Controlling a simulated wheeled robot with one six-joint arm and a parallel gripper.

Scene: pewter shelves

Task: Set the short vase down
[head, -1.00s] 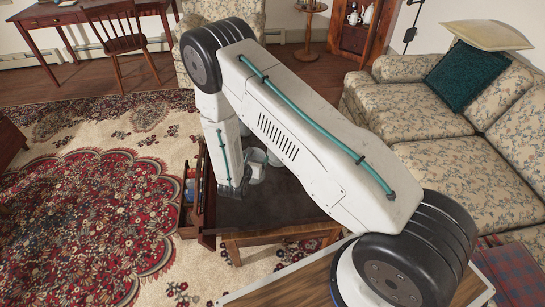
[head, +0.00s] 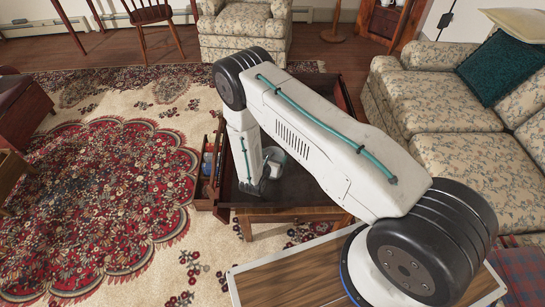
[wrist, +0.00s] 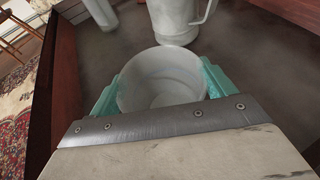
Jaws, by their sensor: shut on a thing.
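The short vase (wrist: 162,80) is a white, open-topped round vessel, seen from above in the wrist view. My gripper (wrist: 160,92) is shut on it, with a teal finger against each side. In the head view my gripper (head: 262,184) is over the dark top of a wooden table (head: 300,186), near its left side. A pale vessel (head: 274,154) shows there beside my arm; I cannot tell whether it is the held vase. I cannot tell whether the vase's base touches the table top.
A white jug with a handle (wrist: 180,20) stands just beyond the vase, and another white piece (wrist: 101,13) is to its left. The table has a raised wooden rim. A side rack (head: 207,168) with small items is on its left. The dark top right of the vase looks clear.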

